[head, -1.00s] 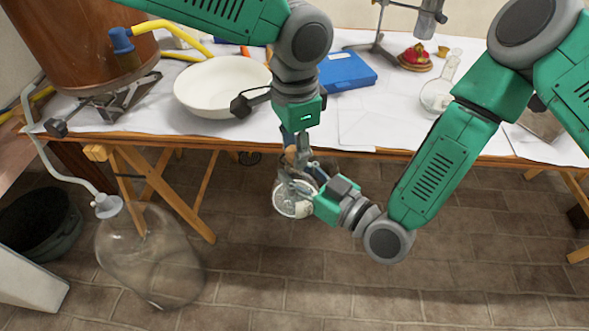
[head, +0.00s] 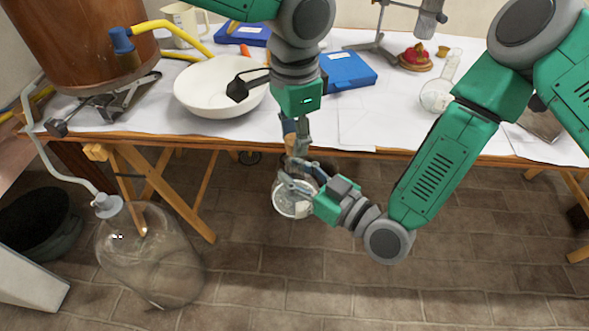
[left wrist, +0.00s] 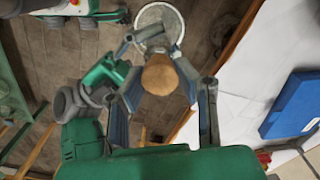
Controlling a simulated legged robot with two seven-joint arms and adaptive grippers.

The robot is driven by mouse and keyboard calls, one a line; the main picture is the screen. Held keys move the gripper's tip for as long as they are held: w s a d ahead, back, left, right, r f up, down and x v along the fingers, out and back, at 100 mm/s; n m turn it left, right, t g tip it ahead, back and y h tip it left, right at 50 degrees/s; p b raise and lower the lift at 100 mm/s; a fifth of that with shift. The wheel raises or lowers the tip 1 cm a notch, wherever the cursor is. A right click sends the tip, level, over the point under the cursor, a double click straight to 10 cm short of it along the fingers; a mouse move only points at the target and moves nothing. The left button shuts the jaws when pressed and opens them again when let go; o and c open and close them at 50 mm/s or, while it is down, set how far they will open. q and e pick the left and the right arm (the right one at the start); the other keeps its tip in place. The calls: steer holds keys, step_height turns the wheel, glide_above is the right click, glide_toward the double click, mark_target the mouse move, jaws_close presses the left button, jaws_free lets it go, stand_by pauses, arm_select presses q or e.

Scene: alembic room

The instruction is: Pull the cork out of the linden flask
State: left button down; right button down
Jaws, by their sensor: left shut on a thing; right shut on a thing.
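The linden flask (head: 292,204) is a round glass vessel with pale contents, held in the air in front of the table. My right gripper (head: 300,183) is shut on it near its neck, coming from the right. My left gripper (head: 297,147) points down above it, shut on the brown cork. In the left wrist view the cork (left wrist: 160,76) sits between the left fingertips, with the flask (left wrist: 160,20) beyond it. The cork hides the flask's mouth there, so I cannot tell whether its lower end is fully clear of the neck.
The table (head: 375,152) edge runs just behind the grippers. On it are a white bowl (head: 205,88), a blue box (head: 347,70) and a round glass flask (head: 436,96). A large glass carboy (head: 150,255) stands on the floor at left. The floor below is clear.

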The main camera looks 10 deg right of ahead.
arm_select(q)
steer(key=shift+r, duration=0.95)
steer(key=shift+a, duration=0.1)
arm_select(e)
steer(key=shift+r, duration=0.1)
